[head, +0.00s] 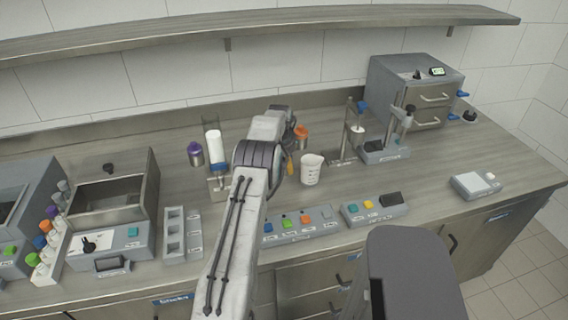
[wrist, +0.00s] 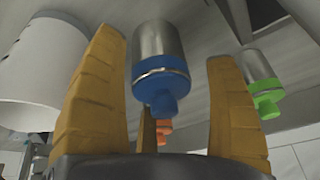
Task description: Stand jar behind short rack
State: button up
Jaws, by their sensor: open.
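A steel jar with a blue lid (wrist: 160,65) shows between the fingers of my gripper (wrist: 165,55) in the wrist view. The fingers stand open, with gaps on both sides of the jar. A green-lidded jar (wrist: 260,80) is to the right, and an orange lid (wrist: 163,130) shows partly behind a finger. In the head view my arm hides the blue-lidded jar, and only a yellow finger (head: 290,166) shows. A purple-lidded jar (head: 195,153) and an orange-lidded jar (head: 301,135) stand on the counter. A low grey rack with square slots (head: 183,234) may be the short rack; I cannot tell.
A white beaker (head: 311,170) stands right of my arm. A button panel (head: 300,222) lies along the front edge. A rack of coloured-capped vials (head: 48,238) and an open-topped bath (head: 112,190) are at left. Bare counter shows behind the slotted rack.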

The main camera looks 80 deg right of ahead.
jog(key=shift+x, duration=0.8)
jog(key=shift+c, duration=0.2)
jog(key=c, duration=1.2)
